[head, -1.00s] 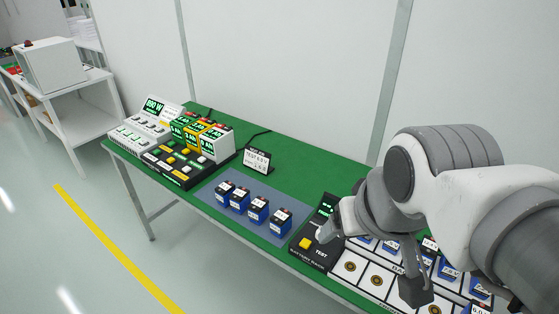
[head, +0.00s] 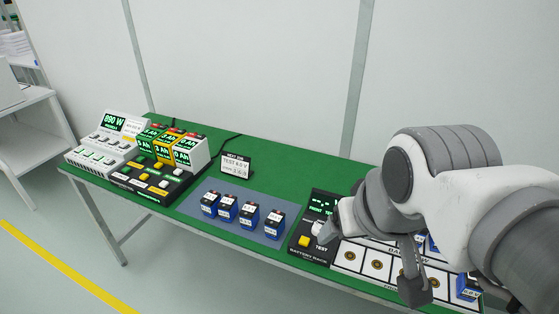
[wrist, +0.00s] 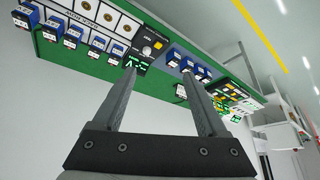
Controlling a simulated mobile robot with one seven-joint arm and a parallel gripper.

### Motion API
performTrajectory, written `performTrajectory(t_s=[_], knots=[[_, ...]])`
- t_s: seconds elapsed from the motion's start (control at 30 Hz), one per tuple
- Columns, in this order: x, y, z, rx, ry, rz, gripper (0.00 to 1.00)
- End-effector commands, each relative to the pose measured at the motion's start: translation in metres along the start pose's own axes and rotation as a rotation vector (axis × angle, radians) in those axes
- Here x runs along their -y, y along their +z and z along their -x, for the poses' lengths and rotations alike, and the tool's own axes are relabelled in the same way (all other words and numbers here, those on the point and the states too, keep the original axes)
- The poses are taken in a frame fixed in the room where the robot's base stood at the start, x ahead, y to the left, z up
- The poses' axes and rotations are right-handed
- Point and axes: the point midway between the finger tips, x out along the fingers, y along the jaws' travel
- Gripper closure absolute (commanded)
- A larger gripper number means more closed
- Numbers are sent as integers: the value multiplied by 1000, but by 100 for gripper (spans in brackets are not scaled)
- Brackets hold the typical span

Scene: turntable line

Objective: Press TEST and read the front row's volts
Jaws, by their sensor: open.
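The yellow TEST button (head: 304,241) is on the front left of the black battery rack panel, beside a pale knob (head: 317,228). A small display (head: 323,203) behind them shows green marks, apparently dashes; I can read no volts. In the wrist view the button (wrist: 158,44) and display (wrist: 137,63) appear upside down. My gripper (wrist: 160,72) is open with nothing between its fingers; in the head view it hangs above the rack, right of the button, apart from it as far as I can tell. The rack's front row (head: 377,265) shows round empty sockets; my arm hides part of the rack.
Several blue batteries (head: 228,208) stand on a grey mat (head: 189,206) left of the panel. A console with green displays (head: 152,175) is at the table's left end. Green tabletop (head: 290,175) behind the mat is clear.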

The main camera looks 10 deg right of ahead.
Motion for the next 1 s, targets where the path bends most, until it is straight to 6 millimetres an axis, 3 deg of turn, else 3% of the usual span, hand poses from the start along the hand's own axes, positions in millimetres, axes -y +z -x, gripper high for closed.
performTrajectory(t_s=[0.33,0.73,1.0], knots=[[0,0,0,0,0,0,25],[0,0,0,0,0,0,97],[0,0,0,0,0,0,100]])
